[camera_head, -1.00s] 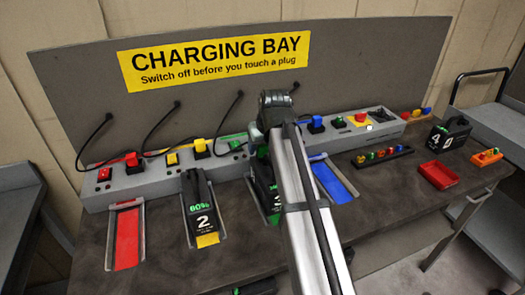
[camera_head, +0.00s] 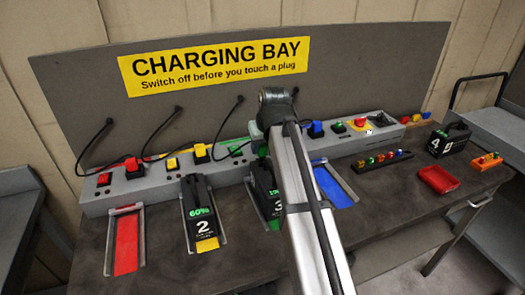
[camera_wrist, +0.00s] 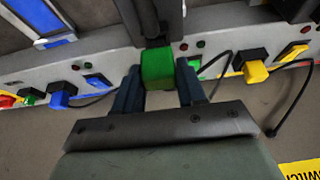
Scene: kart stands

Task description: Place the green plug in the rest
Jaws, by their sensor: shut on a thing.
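The green plug (camera_wrist: 158,68) is between the two fingers of my gripper (camera_wrist: 160,88) in the wrist view. The fingers are shut on its sides. It is close to the grey charging console, in front of a black battery pack; I cannot tell whether it is seated or clear of a socket. A green switch (camera_head: 236,148) shows on the console left of my arm, and also beside the plug in the wrist view (camera_wrist: 194,65). I cannot single out the rest in these frames.
A red plug (camera_head: 133,167), yellow plug (camera_head: 200,153) and blue plug (camera_head: 316,129) stand on the console with black cables. Battery 2 (camera_head: 198,210) sits in its bay. A peg rail (camera_head: 383,161), red tray (camera_head: 438,180) and battery 4 (camera_head: 448,140) are at right.

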